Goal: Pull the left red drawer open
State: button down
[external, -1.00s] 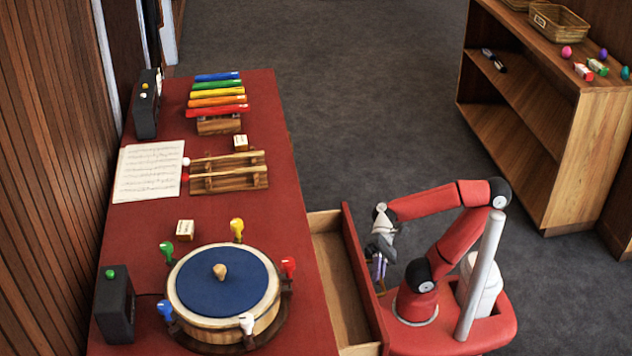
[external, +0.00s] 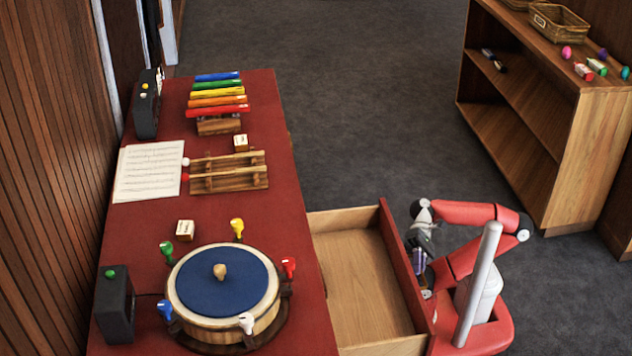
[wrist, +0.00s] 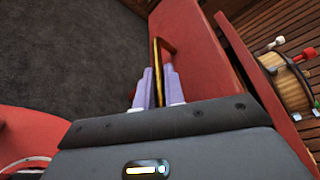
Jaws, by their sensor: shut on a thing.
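The red-fronted drawer (external: 362,285) stands well out from the red table, and its empty wooden inside shows in the external view. Its red front also fills the middle of the wrist view (wrist: 205,62). A brass handle (wrist: 157,62) stands out from that front. My gripper (wrist: 158,84) is shut on the handle, with a pale purple finger on each side of it. In the external view my gripper (external: 419,256) is at the outer face of the drawer front, and the handle is hidden there.
The red table (external: 265,220) carries a blue-topped drum (external: 222,285), a xylophone (external: 217,98), sheet music (external: 148,172) and dark boxes. A wooden shelf (external: 540,130) with baskets stands at the right. The grey floor between is clear.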

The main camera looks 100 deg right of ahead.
jog(key=c, duration=1.5)
grip_release()
jog(key=v, duration=0.7)
jog(key=shift+d+p, duration=0.4)
jog(key=shift+p, duration=0.05)
jog(key=shift+s+r, duration=0.15)
